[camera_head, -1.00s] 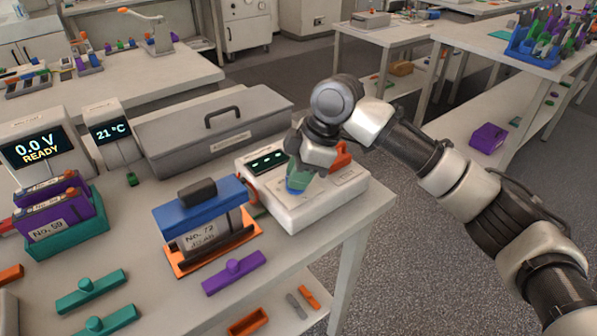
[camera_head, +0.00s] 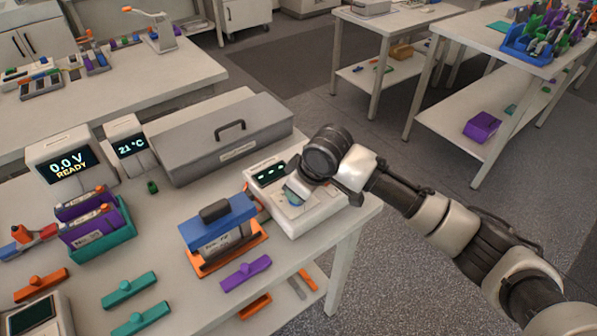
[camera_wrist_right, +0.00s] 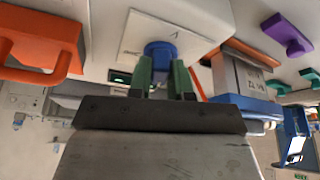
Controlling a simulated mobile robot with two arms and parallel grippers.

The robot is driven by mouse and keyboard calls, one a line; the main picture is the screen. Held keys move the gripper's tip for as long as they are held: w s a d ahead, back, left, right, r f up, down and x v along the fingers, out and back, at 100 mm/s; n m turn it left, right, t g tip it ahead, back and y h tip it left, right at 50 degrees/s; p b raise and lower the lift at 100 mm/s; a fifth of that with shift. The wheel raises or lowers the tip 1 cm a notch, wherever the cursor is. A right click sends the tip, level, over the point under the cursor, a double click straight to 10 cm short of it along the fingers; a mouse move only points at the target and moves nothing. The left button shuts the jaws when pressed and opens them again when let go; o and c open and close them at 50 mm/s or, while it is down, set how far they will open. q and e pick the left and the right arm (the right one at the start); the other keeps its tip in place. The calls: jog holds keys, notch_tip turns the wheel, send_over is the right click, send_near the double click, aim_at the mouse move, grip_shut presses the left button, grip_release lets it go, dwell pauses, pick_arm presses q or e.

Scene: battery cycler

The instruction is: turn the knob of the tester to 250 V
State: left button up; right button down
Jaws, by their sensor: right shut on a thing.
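The tester (camera_head: 291,222) is a white box with a small dark display (camera_head: 268,172), near the table's right end. Its blue knob (camera_wrist_right: 160,48) shows in the right wrist view, standing on the white top face with small dark markings beside it. My right gripper (camera_wrist_right: 162,72) is shut on the knob, with one green finger on each side of it. In the head view, my right wrist covers much of the tester's top. The knob's pointer and the voltage it marks cannot be read. My left gripper is not in view.
A blue-topped press-like holder (camera_head: 217,222) on an orange base stands left of the tester. A grey lidded case (camera_head: 190,150) lies behind. A display reading 0.0 V READY (camera_head: 65,165) and a teal battery rack (camera_head: 118,236) stand left. An orange handle (camera_wrist_right: 35,72) is close beside the tester.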

jog(key=m+p, duration=0.1)
jog(key=p, duration=0.1)
jog(key=m+h+p, duration=0.1)
jog(key=m+p, duration=0.1)
jog(key=m+t+p, duration=0.1)
jog(key=m+p, duration=0.1)
jog(key=p, duration=0.1)
jog(key=shift+s+a+r, duration=0.1)
jog(key=shift+s+r, duration=0.05)
jog(key=shift+r, duration=0.1)
jog(key=shift+f+m+t+h+p, duration=0.25)
jog(key=shift+m+h+p, duration=0.45)
jog(key=shift+m+p, duration=0.6)
jog(key=c, duration=1)
grip_release()
jog(key=shift+c, duration=0.2)
jog(key=b+v, duration=0.1)
jog(key=v, duration=0.9)
jog(key=shift+s+r, duration=0.2)
jog(key=shift+r, duration=0.15)
